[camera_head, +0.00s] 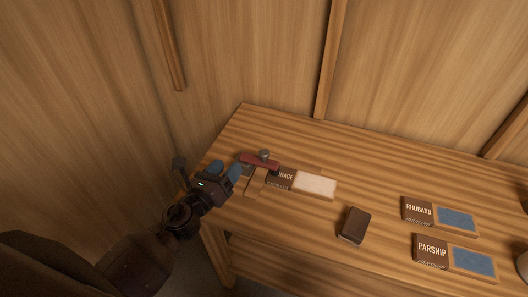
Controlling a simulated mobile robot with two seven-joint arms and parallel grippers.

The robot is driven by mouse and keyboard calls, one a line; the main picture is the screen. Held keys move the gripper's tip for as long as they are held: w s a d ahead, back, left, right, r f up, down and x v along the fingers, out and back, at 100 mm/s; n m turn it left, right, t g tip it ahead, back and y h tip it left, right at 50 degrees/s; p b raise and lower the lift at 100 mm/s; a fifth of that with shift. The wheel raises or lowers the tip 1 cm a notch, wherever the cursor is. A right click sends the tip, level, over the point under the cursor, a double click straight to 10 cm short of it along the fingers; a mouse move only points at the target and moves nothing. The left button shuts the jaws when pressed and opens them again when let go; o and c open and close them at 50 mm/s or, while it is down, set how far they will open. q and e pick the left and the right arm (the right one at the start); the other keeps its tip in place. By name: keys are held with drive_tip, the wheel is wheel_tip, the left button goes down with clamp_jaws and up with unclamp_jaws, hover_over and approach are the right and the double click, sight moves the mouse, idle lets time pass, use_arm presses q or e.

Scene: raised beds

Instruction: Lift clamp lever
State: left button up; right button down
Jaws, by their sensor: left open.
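A clamp with a red lever (260,161) lies near the left end of the wooden table (300,143), with a grey round knob or pivot on it. The lever looks low and nearly flat. A board with a dark label (281,178), partly readable as "BAGE", and a pale pad (314,184) extends to its right. My left gripper (232,168) is open, its blue fingertips just left of the lever's left end. I cannot tell whether they touch it. The gripper hides part of the clamp's base. My right gripper is not in view.
A dark brown block (355,225) lies near the front edge. Boards labelled RHUBARB (418,211) and PARSNIP (432,250) with blue pads lie at the right. Round objects are cut off at the right edge. Wooden walls (260,60) stand behind; the back middle of the table is clear.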

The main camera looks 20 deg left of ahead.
sight(260, 155)
use_arm(q)
drive_tip(key=m+h, duration=0.1)
drive_tip(key=m, duration=0.1)
drive_tip(key=d+f+m+g+h, duration=0.1)
drive_tip(key=m, duration=0.1)
drive_tip(key=d+m+h, duration=0.1)
drive_tip(key=m, duration=0.1)
drive_tip(key=shift+w+d+f+g, duration=0.2)
drive_tip(key=shift+w+f+g, duration=0.1)
drive_tip(key=shift+w+f, duration=0.1)
drive_tip(key=shift+w+d+m, duration=0.15)
drive_tip(key=shift+m, duration=0.15)
drive_tip(key=p+x, duration=0.1)
drive_tip(key=x, duration=0.9)
drive_tip(key=shift+d, duration=0.1)
clamp_jaws()
